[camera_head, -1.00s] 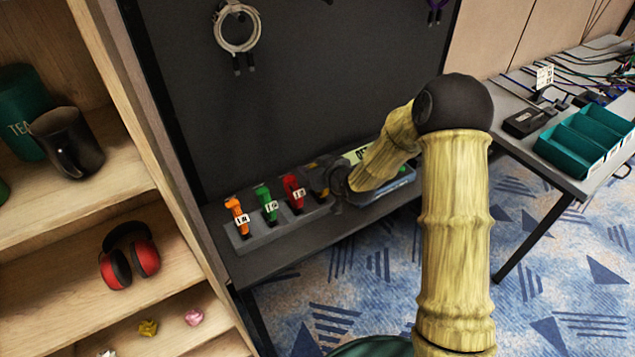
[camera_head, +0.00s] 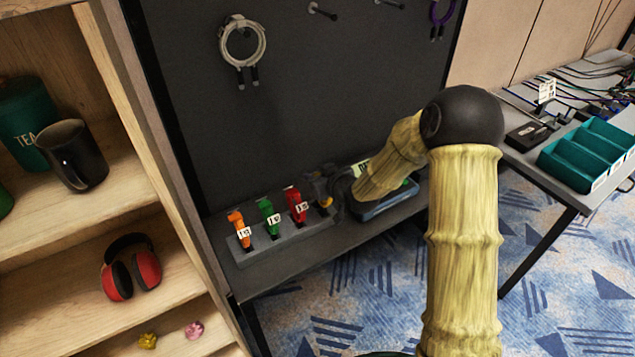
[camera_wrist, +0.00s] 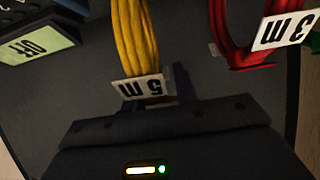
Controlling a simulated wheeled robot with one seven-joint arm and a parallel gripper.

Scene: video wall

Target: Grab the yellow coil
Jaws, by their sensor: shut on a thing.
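The yellow coil (camera_wrist: 133,40) is a bundle of yellow cable with a white "5 m" tag (camera_wrist: 143,87). In the wrist view it stands directly in front of my gripper (camera_wrist: 160,88), which is shut on it at the tag. In the head view my gripper (camera_head: 322,186) is at the right end of the row of coils, and only a small bit of the yellow coil (camera_head: 327,203) shows beside it. Most of the fingers are hidden behind the tag and the wrist body.
A red coil (camera_wrist: 228,38) tagged "3 m" is close to the right in the wrist view. The head view shows green (camera_head: 269,217) and orange (camera_head: 238,228) coils in the grey holder (camera_head: 285,240). A display (camera_wrist: 38,43) is close left. A dark panel rises behind.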

